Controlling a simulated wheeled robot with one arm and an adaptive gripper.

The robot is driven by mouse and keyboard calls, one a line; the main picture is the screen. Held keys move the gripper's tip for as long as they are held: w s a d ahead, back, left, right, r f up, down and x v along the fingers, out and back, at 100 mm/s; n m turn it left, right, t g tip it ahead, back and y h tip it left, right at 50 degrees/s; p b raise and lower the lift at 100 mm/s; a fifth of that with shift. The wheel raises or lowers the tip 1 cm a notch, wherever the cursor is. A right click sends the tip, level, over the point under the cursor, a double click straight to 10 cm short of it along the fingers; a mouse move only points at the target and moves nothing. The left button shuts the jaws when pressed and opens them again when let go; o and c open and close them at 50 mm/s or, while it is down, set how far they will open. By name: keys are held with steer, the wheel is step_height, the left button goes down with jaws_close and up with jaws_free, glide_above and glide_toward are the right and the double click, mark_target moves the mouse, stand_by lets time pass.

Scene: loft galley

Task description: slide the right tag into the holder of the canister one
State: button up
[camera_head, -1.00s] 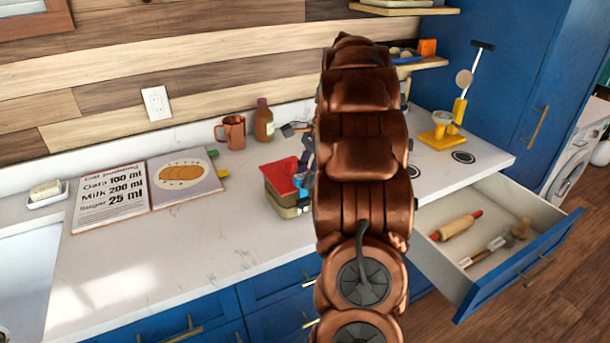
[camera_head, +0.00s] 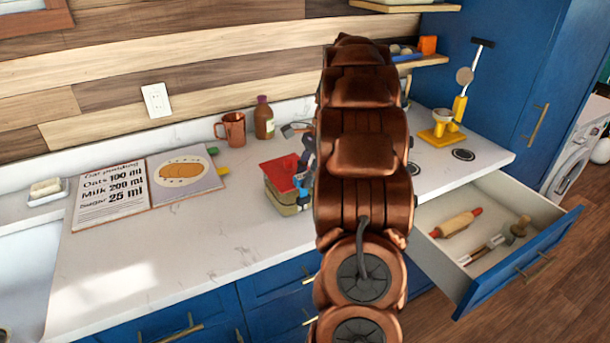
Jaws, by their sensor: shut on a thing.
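A canister (camera_head: 287,200) with a red lid (camera_head: 280,171) and a pale, see-through-looking body stands on the white counter, just left of my arm. My gripper (camera_head: 307,160) shows only as a grey edge beside the lid; my copper arm hides most of it. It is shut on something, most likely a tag. A small blue patch (camera_head: 300,182) shows at the canister's right front, by the gripper; I cannot tell whether it is the tag or touches the canister. The tag holder and any other canister cannot be made out.
An open recipe book (camera_head: 150,185), a copper mug (camera_head: 232,129) and a brown bottle (camera_head: 264,120) stand left and behind. An open drawer (camera_head: 515,255) with a rolling pin juts out at right. The counter's front left is clear.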

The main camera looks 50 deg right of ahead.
steer(key=shift+f, duration=0.9)
stand_by(1.1)
steer(key=o, duration=1)
steer(key=shift+o, duration=0.2)
steer(key=o, duration=0.5)
steer(key=shift+r, duration=0.1)
steer(key=shift+r+p, duration=1.95)
steer(key=shift+r, duration=1.5)
